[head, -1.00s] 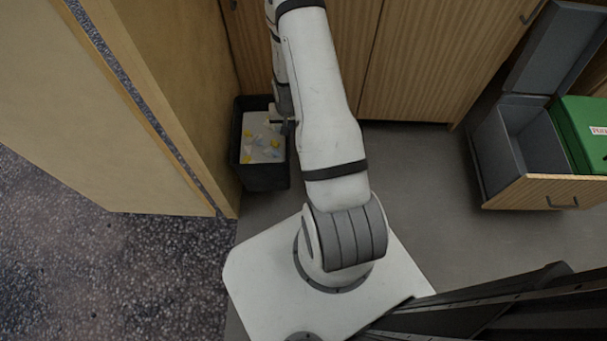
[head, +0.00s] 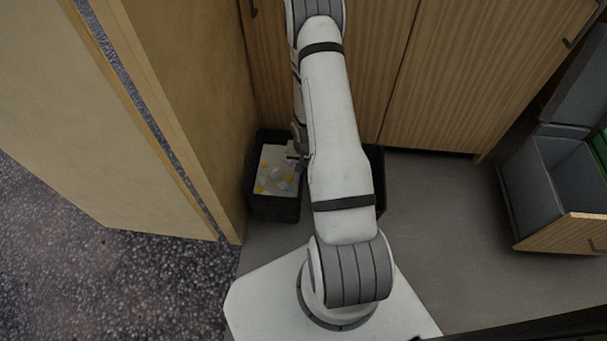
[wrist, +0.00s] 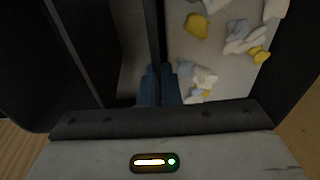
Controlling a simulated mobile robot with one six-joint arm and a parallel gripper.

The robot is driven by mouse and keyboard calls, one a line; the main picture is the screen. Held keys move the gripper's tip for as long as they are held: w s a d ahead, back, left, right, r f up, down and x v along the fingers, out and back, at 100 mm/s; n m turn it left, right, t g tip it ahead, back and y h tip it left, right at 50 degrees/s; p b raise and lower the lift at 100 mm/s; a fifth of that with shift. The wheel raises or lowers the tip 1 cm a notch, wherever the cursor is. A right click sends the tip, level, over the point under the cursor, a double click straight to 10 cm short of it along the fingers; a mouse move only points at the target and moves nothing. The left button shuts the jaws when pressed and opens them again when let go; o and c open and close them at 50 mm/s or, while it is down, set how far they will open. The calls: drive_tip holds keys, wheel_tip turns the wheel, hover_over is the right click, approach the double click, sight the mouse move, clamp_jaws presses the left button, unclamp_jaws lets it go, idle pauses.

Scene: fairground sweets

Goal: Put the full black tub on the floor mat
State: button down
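The full black tub (head: 274,209) stands in the corner between the tan panel and the wooden cupboard fronts. It holds a pale filling with yellow, white and bluish pieces, which also shows in the wrist view (wrist: 215,50). My gripper (head: 297,158) is at the tub's right rim. In the wrist view my gripper's two fingers (wrist: 159,84) are close together, one on each side of the tub's wall (wrist: 154,30), pinching it. The tub looks upright; whether it touches the floor cannot be told. I cannot make out a floor mat.
A second black tub (head: 376,167) stands just right, mostly hidden behind my arm. The tan panel (head: 190,100) is close on the left, cupboard fronts (head: 440,90) behind. An open drawer holding a grey bin (head: 560,180) juts out at right. Grey floor (head: 435,205) between is clear.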

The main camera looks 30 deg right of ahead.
drive_tip(key=shift+f+b, duration=1)
drive_tip(key=shift+f, duration=0.85)
drive_tip(key=shift+f, duration=0.2)
drive_tip(key=c, duration=1.6)
unclamp_jaws()
drive_tip(key=shift+c, duration=0.2)
